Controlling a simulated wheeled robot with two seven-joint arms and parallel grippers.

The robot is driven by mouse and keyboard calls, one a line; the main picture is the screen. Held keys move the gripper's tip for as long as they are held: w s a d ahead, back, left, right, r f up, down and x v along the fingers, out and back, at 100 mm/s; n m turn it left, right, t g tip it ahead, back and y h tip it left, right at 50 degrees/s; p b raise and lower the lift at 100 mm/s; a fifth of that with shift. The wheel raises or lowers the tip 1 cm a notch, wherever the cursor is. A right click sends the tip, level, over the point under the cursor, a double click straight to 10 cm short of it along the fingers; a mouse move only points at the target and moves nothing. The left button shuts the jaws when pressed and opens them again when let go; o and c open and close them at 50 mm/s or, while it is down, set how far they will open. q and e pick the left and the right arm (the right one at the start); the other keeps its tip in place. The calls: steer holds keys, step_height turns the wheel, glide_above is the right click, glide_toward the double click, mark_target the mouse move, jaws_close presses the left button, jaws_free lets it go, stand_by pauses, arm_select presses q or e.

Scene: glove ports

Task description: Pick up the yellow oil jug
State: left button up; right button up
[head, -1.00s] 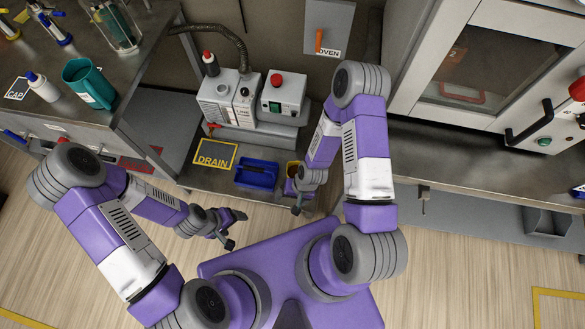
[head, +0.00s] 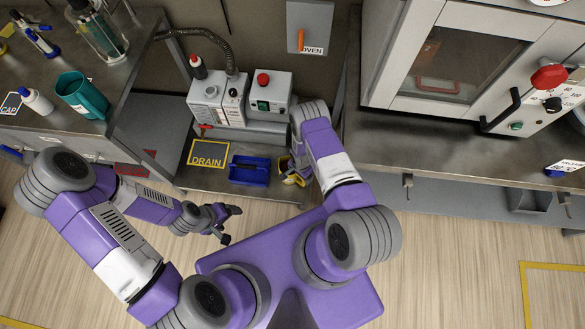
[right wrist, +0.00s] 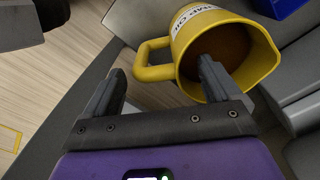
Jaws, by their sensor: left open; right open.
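The yellow oil jug (head: 292,179) stands on the low shelf, right of the blue bin, partly hidden by my right arm in the head view. In the right wrist view the jug (right wrist: 228,45) shows its open mouth, dark brown oil inside and a lettered label. Its loop handle (right wrist: 143,62) points left. My right gripper (right wrist: 162,70) is open, one finger left of the handle and the other over the jug's mouth. I cannot tell whether they touch the jug. My left gripper (head: 232,225) is open and empty over the floor.
The blue bin (head: 250,171) sits left of the jug, beside the yellow DRAIN label (head: 209,153). A grey pump unit (head: 220,100) stands behind. The right bench (head: 440,155) carries an oven; a teal mug (head: 82,97) is on the left bench.

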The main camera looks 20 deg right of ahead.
mark_target(300, 182)
step_height(300, 182, down, 4)
steer(key=shift+s+r+b, duration=0.1)
steer(key=shift+b, duration=0.6)
jaws_close()
